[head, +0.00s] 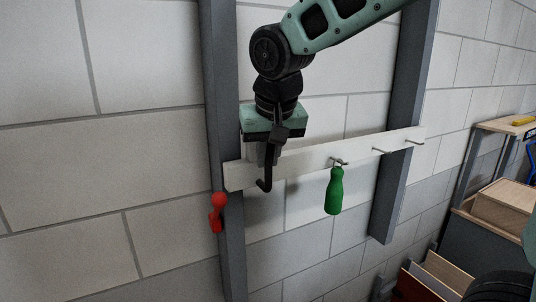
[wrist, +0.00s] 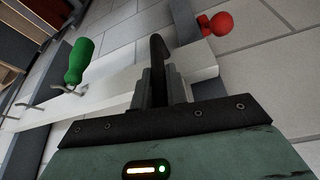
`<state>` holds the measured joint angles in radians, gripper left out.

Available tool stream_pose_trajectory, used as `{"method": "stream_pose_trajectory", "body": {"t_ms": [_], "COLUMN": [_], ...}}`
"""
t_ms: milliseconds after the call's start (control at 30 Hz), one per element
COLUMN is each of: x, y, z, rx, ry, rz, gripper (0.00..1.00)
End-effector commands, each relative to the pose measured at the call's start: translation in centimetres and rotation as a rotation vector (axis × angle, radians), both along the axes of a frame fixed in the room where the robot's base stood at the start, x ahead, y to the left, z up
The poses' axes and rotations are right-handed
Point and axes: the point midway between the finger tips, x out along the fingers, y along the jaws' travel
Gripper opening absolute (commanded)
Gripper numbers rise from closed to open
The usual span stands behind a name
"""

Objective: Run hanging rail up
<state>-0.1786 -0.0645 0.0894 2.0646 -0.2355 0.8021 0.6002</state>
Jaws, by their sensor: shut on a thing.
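The hanging rail (head: 310,161) is a long white batten with small metal pegs, lying across two dark grey uprights and slanting up to the right in the head view. It also shows in the wrist view (wrist: 105,92). My gripper (head: 268,152) is in front of its left end, pointing down, shut on a black hook (head: 265,183). The hook's dark shank (wrist: 158,60) stands between the fingers in the wrist view. I cannot tell whether it is fixed to the rail. A green-handled tool (head: 334,191) hangs from a peg right of my gripper.
A red knobbed piece (head: 217,211) sits on the left upright (head: 230,255), just below the rail's left end. The right upright (head: 389,205) is clear below the rail. A bench with wooden boxes (head: 503,205) stands at the right. The block wall is bare on the left.

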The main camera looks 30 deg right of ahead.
Motion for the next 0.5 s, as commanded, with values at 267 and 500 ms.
{"method": "stream_pose_trajectory", "body": {"t_ms": [267,500], "x": [0.2,0.2], "y": [0.0,0.0], "z": [3.0,10.1], "rx": [0.0,0.001], "ry": [-0.008,-0.012], "rz": [-0.001,0.0], "gripper": [0.0,0.0]}}
